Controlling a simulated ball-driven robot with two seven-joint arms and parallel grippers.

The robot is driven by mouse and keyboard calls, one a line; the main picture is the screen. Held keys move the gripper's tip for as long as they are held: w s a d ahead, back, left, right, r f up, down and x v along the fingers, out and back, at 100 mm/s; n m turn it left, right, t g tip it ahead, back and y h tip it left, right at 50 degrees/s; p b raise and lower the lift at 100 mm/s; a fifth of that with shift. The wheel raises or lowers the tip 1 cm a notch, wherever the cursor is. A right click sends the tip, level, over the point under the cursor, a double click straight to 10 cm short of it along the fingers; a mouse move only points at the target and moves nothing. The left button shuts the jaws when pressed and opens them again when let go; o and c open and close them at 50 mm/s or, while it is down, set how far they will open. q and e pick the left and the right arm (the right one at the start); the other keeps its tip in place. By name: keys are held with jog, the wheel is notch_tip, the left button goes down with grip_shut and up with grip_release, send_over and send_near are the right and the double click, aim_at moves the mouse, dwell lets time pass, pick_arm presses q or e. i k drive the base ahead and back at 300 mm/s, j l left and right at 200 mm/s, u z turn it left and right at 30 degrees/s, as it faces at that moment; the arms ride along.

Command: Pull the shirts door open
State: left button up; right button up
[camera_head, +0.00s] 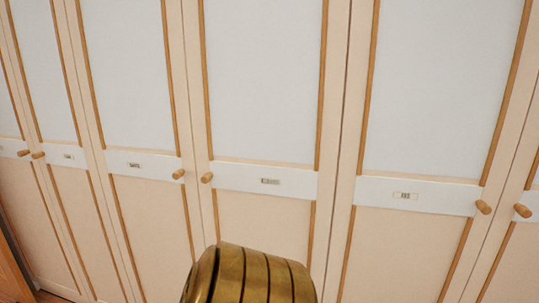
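A row of tall wardrobe doors with pale blue-white upper panels and cream lower panels fills the view, all looking closed. Each carries a white band with a small label and a round wooden knob. The labels, such as those on the middle door (270,181), the door to its right (405,195) and the door to its left (134,164), are too small to read, so I cannot tell which is the shirts door. Two knobs, a left one (178,173) and a right one (207,177), sit close together near the middle. Neither gripper is in view.
Another knob pair, one (483,207) and its neighbour (522,210), is at the right; a further pair is at far left. A brass ribbed part of my body hides the bottom middle. A strip of wooden floor (48,297) shows at lower left.

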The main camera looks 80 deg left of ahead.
aim_at(130, 56)
jog(key=u, duration=3.6)
